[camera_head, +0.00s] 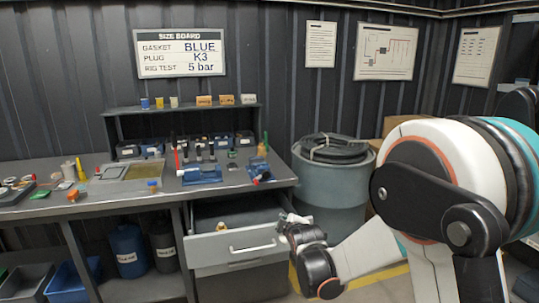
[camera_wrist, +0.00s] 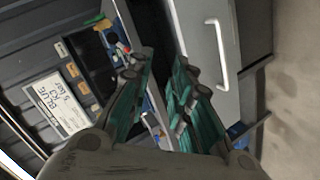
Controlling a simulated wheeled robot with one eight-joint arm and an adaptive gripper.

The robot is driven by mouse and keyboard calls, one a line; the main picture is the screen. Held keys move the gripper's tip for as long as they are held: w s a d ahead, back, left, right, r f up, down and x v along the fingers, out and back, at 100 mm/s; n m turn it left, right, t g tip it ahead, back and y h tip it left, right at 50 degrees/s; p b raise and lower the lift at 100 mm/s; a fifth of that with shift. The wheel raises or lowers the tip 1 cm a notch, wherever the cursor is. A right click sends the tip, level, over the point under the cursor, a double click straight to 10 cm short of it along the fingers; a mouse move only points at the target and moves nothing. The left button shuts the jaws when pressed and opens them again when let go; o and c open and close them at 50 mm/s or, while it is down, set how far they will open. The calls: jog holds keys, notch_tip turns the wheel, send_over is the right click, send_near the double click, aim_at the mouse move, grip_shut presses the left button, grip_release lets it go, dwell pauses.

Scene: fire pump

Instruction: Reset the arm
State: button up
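My gripper (camera_head: 292,222) hangs in front of the right part of the workbench, close to an open drawer (camera_head: 238,246). In the wrist view my gripper (camera_wrist: 166,72) shows its two teal fingers spread apart, with nothing between them. The drawer's pale front and handle show beyond the fingers in the wrist view (camera_wrist: 218,50). My arm reaches in from the right of the head view, bent at a large white and black joint.
The workbench (camera_head: 92,200) holds a blue vise (camera_head: 200,174), a tray and small parts. A shelf (camera_head: 183,112) with bins stands behind. A grey barrel (camera_head: 330,188) with a coiled hose stands right of the bench. The size board (camera_head: 180,53) hangs on the wall.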

jog(key=s+d+r+m+g+h, duration=0.1)
jog(key=s+d+r+m, duration=0.35)
jog(key=s, duration=0.45)
jog(key=s+d+r+m+g+h, duration=0.1)
jog(key=s+d+r+m+g, duration=0.15)
jog(key=s+d+r, duration=0.5)
jog(key=s+d+f+m+g, duration=0.1)
jog(key=s+f+m, duration=0.1)
jog(key=s, duration=1)
jog(key=s+d+f+m+g, duration=0.1)
jog(key=s+m, duration=0.4)
jog(key=s, duration=0.8)
jog(key=shift+d+f, duration=0.4)
jog(key=shift+f, duration=0.2)
jog(key=shift+w, duration=0.1)
